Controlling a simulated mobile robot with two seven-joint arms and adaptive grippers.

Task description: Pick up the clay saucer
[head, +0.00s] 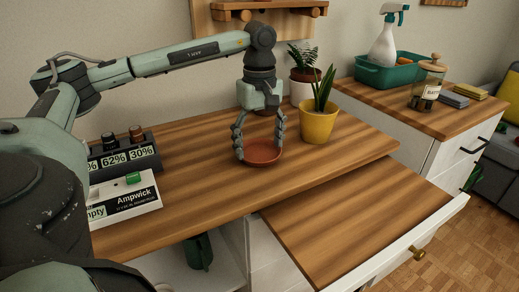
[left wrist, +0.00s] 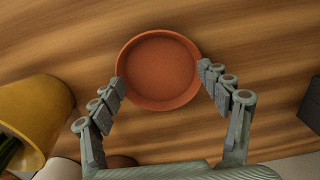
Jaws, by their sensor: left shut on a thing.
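The clay saucer (head: 262,153) is a shallow, round, reddish-brown dish at the desk's middle, in front of the yellow pot. My left gripper (head: 259,146) points down from above, with its fingers on opposite sides of the saucer. In the left wrist view the saucer (left wrist: 158,66) lies between the fingertips of the gripper (left wrist: 161,80), which touch its rim at both sides. The gripper is shut on it. The saucer looks level and at or very close to the desk top; I cannot tell whether there is a gap. My right gripper is not in view.
A yellow pot (head: 316,127) with a spiky plant stands close to the right of the saucer. A display box (head: 124,158) and a labelled white box (head: 125,198) are at left. The desk's (head: 200,198) front middle is clear.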

